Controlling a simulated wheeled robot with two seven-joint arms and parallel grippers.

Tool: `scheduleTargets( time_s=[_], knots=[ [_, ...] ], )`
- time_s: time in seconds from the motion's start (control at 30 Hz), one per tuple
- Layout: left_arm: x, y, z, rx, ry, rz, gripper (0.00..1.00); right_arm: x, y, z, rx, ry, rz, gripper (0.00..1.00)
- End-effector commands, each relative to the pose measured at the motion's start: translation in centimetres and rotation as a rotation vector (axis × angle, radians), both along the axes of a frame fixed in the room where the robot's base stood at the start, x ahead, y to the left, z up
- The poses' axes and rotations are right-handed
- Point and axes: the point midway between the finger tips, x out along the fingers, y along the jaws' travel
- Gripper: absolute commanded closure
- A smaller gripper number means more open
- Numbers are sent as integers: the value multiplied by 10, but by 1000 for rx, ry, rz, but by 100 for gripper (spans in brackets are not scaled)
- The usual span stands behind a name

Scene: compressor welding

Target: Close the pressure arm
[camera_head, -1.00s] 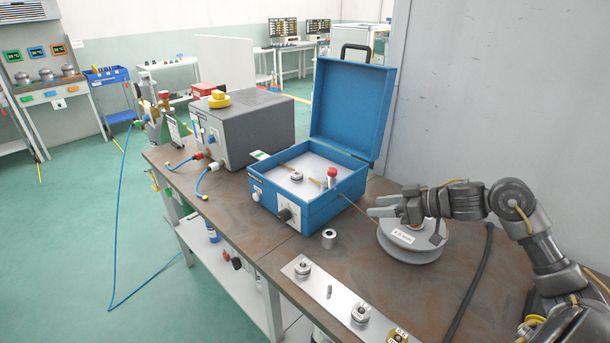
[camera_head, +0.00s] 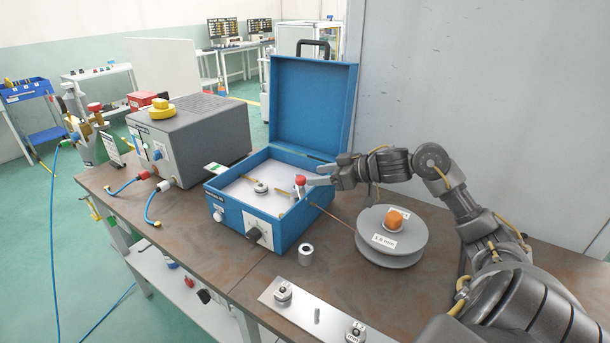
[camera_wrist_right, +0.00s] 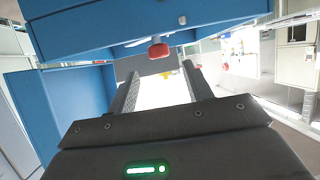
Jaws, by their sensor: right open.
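The blue case (camera_head: 286,231) stands open on the bench, its lid (camera_head: 313,105) raised at the back. Inside, the pressure arm's red knob (camera_head: 300,180) stands upright near the right wall, and a small round roller (camera_head: 261,187) sits left of it. I cannot make out the arm's full shape. My right gripper (camera_head: 318,175) is open and empty, with its fingertips close to the right side of the red knob. In the right wrist view the red knob (camera_wrist_right: 158,51) shows ahead, between the two spread fingers. I cannot tell if they touch it. My left gripper is out of view.
A grey wire spool (camera_head: 392,243) with an orange centre stands right of the case, its wire running to the case. A metal collar (camera_head: 306,255) and a plate with rollers (camera_head: 318,315) lie in front. A grey welding unit (camera_head: 194,138) stands left.

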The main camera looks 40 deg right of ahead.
Motion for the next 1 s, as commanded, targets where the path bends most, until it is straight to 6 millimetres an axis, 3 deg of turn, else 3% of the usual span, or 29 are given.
scheduleTargets(
  time_s=[0.3,0.7,1.0],
  knots=[
    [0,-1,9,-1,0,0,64,39,17,-17,2,0,-3,50],
    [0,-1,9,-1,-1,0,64,46,20,-22,0,1,-2,50],
    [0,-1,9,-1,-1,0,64,45,20,-22,-1,1,-3,86]
  ],
)
